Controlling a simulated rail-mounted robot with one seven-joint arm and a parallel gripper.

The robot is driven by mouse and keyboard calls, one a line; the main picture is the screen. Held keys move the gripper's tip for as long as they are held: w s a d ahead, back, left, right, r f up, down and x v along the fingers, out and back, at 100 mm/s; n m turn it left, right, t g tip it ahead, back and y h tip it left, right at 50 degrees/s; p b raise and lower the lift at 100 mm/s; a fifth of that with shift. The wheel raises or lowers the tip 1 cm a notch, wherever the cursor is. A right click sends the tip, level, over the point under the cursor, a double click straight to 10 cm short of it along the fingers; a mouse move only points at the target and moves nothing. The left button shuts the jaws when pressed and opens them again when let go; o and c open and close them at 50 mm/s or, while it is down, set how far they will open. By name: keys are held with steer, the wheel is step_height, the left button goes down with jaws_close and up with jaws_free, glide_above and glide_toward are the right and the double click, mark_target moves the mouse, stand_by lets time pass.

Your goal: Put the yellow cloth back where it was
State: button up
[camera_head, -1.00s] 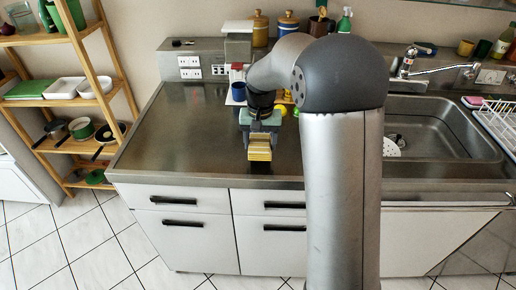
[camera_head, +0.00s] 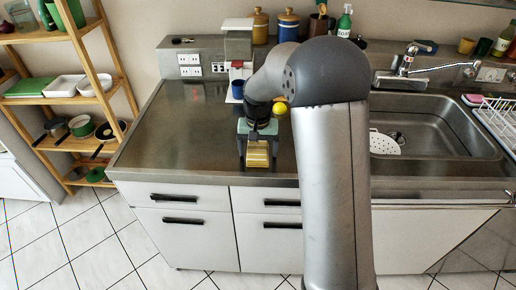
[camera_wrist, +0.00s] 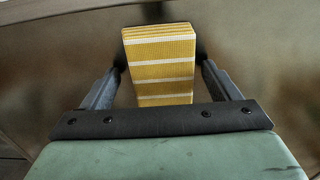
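The yellow cloth (camera_wrist: 160,68) has white stripes and is folded into a thick block. It sits between the two fingers of my gripper (camera_wrist: 161,62) in the wrist view, with a finger at each side. In the head view the cloth (camera_head: 257,154) shows just below my gripper (camera_head: 257,141), near the front edge of the counter.
The metal counter (camera_head: 175,135) is clear to the left. A blue cup (camera_head: 238,90) and a yellow round thing (camera_head: 279,108) are behind my gripper. The sink (camera_head: 440,128) with a white perforated piece (camera_head: 384,143) lies right, partly behind my arm. Canisters (camera_head: 289,25) stand at the back.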

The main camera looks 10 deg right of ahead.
mark_target(258, 150)
step_height(258, 150, up, 12)
steer(key=s+f+n, duration=0.1)
steer(key=s+f, duration=0.2)
steer(key=s, duration=1.1)
steer(key=s+f+n, duration=0.2)
steer(key=s, duration=1.3)
steer(key=shift+s+a+f, duration=0.3)
steer(key=shift+f, duration=0.1)
